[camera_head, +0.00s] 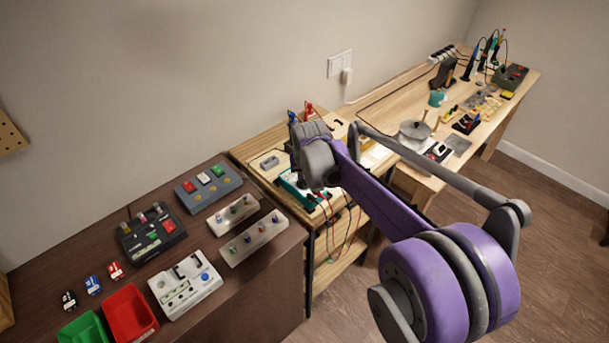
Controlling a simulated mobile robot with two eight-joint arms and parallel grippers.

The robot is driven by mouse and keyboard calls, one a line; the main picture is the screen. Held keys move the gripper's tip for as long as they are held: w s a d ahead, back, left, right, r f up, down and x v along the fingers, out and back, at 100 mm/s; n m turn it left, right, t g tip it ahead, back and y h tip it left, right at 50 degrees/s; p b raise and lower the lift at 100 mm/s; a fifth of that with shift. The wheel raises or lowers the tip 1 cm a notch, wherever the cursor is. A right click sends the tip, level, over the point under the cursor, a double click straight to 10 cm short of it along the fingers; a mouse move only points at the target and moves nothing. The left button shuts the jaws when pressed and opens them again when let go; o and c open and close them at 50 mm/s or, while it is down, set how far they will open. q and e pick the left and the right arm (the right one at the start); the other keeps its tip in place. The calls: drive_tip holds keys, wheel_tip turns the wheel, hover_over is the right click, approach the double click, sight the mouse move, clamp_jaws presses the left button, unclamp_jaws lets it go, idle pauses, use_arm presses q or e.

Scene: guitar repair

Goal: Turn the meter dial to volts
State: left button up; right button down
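What looks like the meter is a teal-edged device (289,184) on the light wooden bench, with red and black leads hanging near it. My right arm covers part of it, and its dial and pointer cannot be made out. My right arm comes in from the lower right and reaches over the bench beside the device. Its grey far joint is at the device's upper right. The fingers of my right gripper do not show. My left arm and gripper are out of view.
A dark brown bench at left holds a grey-blue switch box (207,187), a black control box (151,236), a white panel (186,284), a red bin (130,313) and a green bin (83,330). Another wooden bench (510,92) with tools runs to the back right. Open floor lies at right.

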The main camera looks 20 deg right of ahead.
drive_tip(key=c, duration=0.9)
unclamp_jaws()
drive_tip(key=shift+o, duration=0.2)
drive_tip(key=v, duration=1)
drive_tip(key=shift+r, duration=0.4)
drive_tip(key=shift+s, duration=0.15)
